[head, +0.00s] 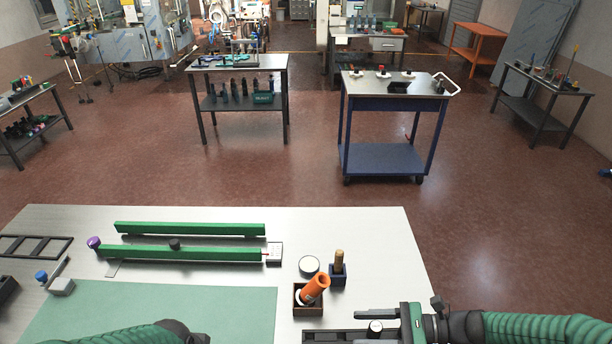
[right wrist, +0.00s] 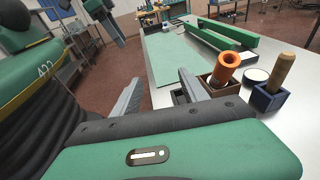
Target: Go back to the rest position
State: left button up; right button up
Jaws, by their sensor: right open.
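My right gripper (head: 335,326) is open at the front edge of the white-topped bench (head: 385,240). In the right wrist view its two grey fingers (right wrist: 160,78) stand apart with nothing between them. An orange cylinder (head: 315,288) leans in a brown open box (head: 308,308) just beyond the fingers. My left arm (head: 125,336) crosses the bottom edge of the head view, and its gripper is out of that frame. A grey-blue part at the top left of the right wrist view (right wrist: 108,22) looks like my left gripper; its jaws are unclear.
A wooden-handled piece in a blue block (head: 338,272) and a round white-topped tin (head: 309,266) stand near the brown box. Green bars (head: 190,229) lie behind a green mat (head: 150,310). A blue cart (head: 395,105) and a table (head: 240,65) stand beyond open floor.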

jog(key=s+d+f+n+g+h+b, duration=0.1)
jog(key=s+f+n+g+h+b, duration=0.4)
jog(key=s+f+n+h, duration=0.5)
jog(key=d+n+t+h+b, duration=0.1)
jog(key=n, duration=0.2)
jog(key=d+n+t+h+b, duration=0.2)
jog(key=n, duration=0.1)
jog(key=w+d+r+n+t+h+b, duration=0.1)
jog(key=d+n+t+h, duration=0.1)
jog(key=n, duration=0.1)
jog(key=shift+w+b, duration=0.1)
jog(key=shift+b, duration=0.2)
jog(key=shift+w+d+f, duration=0.1)
jog(key=shift+w, duration=0.05)
jog(key=shift+a, duration=0.2)
jog(key=shift+d, duration=0.1)
